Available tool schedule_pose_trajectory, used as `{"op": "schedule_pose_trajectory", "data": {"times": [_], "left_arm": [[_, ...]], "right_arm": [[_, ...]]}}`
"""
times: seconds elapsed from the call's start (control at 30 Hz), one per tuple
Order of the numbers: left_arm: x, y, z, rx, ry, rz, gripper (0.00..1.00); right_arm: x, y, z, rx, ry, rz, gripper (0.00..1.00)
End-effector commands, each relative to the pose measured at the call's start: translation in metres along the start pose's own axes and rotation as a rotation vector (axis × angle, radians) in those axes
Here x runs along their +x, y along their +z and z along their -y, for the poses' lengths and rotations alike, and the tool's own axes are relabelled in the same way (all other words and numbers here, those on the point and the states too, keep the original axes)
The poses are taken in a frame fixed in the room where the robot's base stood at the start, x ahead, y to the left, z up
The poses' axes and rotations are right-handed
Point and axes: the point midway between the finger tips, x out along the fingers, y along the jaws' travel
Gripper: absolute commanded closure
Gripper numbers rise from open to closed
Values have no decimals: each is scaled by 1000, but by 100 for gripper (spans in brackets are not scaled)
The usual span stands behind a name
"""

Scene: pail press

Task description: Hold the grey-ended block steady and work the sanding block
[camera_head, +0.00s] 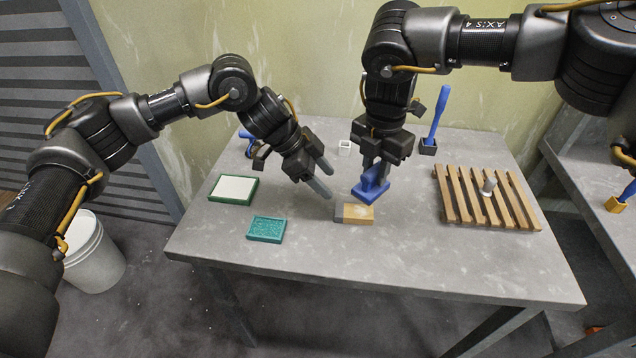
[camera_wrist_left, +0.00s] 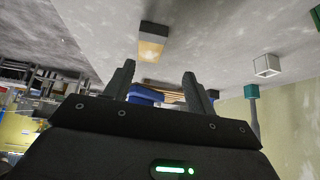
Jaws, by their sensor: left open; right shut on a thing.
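The grey-ended block (camera_head: 358,214) lies on the table near its middle, wooden with a grey left end. It also shows in the left wrist view (camera_wrist_left: 152,44). The blue sanding block (camera_head: 371,188) is just behind it, tilted, held by its handle. My right gripper (camera_head: 374,172) is shut on the sanding block from above. Whether the sanding block touches the table is hard to tell. My left gripper (camera_head: 324,182) is open and empty, above the table to the left of both blocks. In the left wrist view its fingers (camera_wrist_left: 158,84) are apart with nothing between them.
A green-framed white pad (camera_head: 233,189) and a teal tray (camera_head: 266,229) lie at the left. A blue-handled tool (camera_head: 438,115) stands in a dark holder behind. The table's front is clear.

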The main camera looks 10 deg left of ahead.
Motion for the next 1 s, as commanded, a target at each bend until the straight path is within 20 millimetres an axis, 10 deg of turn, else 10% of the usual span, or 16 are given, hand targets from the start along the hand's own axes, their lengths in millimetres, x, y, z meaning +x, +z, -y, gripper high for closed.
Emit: {"op": "schedule_pose_trajectory", "data": {"times": [0.37,1.0], "left_arm": [[5,14,-14,-6,36,72,45],[74,18,-16,-6,34,68,45]], "right_arm": [[0,0,0,0,0,0,96],[0,0,0,0,0,0,96]]}}
